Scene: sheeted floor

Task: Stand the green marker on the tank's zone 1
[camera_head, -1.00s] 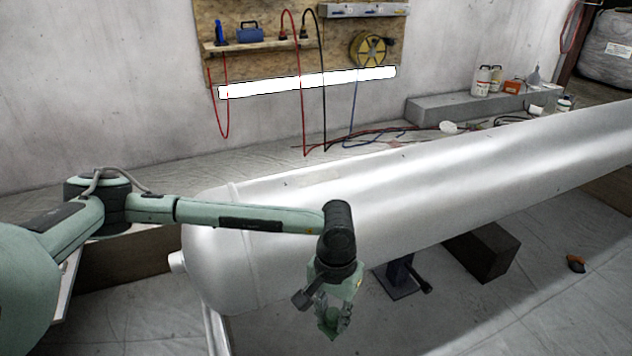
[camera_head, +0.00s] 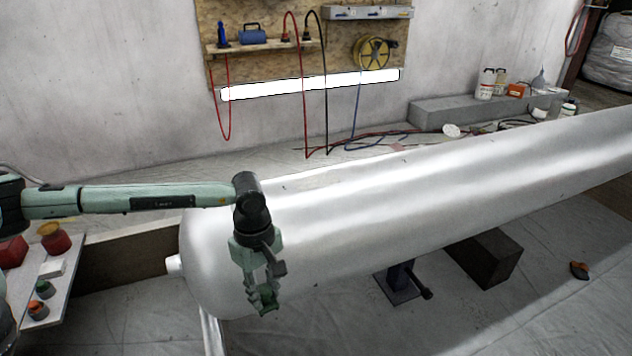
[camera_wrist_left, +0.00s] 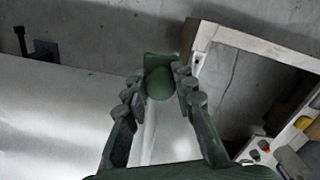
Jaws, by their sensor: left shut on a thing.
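The long pale metal tank (camera_head: 420,205) lies across the head view, its rounded end at the left. My left gripper (camera_head: 265,303) hangs pointing down in front of that end, in line with the tank's near side. In the left wrist view the gripper's fingertips (camera_wrist_left: 160,72) are shut on the green marker (camera_wrist_left: 158,84), whose rounded top shows between them. In the head view the marker is hard to tell apart from the green fingers. No zone label can be read on the tank. My right gripper is not in view.
A side table (camera_head: 60,290) with red, yellow and green items stands at the lower left. A dark block (camera_head: 487,258) and a dark stand (camera_head: 398,283) are under the tank. Hoses and containers lie beyond it by the wall.

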